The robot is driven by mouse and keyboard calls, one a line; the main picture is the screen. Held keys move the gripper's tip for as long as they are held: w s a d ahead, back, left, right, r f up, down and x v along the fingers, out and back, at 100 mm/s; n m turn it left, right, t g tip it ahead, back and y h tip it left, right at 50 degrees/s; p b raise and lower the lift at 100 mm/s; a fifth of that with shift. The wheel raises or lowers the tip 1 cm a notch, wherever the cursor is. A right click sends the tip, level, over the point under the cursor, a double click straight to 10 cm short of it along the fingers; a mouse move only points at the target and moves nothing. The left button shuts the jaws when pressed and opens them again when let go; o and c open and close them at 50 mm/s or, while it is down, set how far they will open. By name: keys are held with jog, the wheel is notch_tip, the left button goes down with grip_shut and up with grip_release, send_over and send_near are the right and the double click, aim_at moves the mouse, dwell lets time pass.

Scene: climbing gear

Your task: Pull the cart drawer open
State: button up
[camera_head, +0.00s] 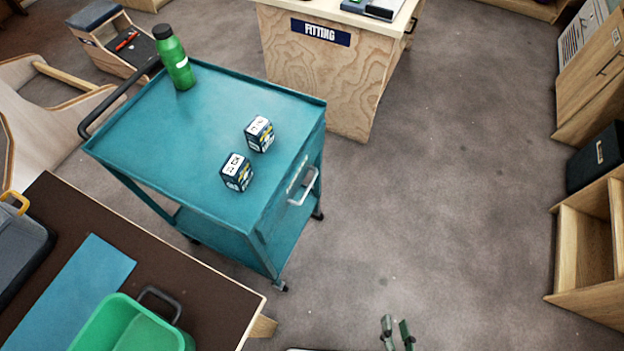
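The teal cart (165,140) stands left of the picture's middle, with a flat top tray and a lower shelf. Its drawer (292,201) is on the right-hand side and looks shut, its front close to flush with the cart body. A pale metal handle (304,188) stands out from the drawer front. My gripper (397,325) shows at the bottom edge, below and to the right of the drawer. Its two fingers are apart with nothing seen between them. It is well clear of the handle, and the rest of my arm is out of view.
Two small dark boxes (259,134) (237,172) and a green bottle (174,58) stand on the cart. A brown table (130,245) with a green bin (130,325) is at lower left. The FITTING counter (325,75) stands behind. Wooden shelving (585,240) lines the right. Floor between is clear.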

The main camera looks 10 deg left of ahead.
jog(key=w+a+f+m+g+y, duration=0.2)
jog(key=w+a+f+y, duration=0.1)
jog(key=w+f, duration=0.45)
jog(key=n+g+y, duration=0.1)
jog(key=g+y, duration=0.3)
jog(key=y, duration=0.7)
send_near(310, 184)
notch_tip(310, 184, down, 2)
jog(key=shift+n+g, duration=0.4)
jog(key=shift+w+r+x, duration=0.15)
jog(key=shift+r+x, duration=0.1)
jog(key=shift+x, duration=1.35)
jog(key=shift+w+r+x, duration=0.1)
jog(key=shift+r+x, duration=0.15)
jog(key=shift+x, duration=1.35)
jog(key=shift+w+r+x, duration=0.15)
jog(key=shift+r+x, duration=0.15)
jog(key=shift+x, duration=1.3)
grip_shut()
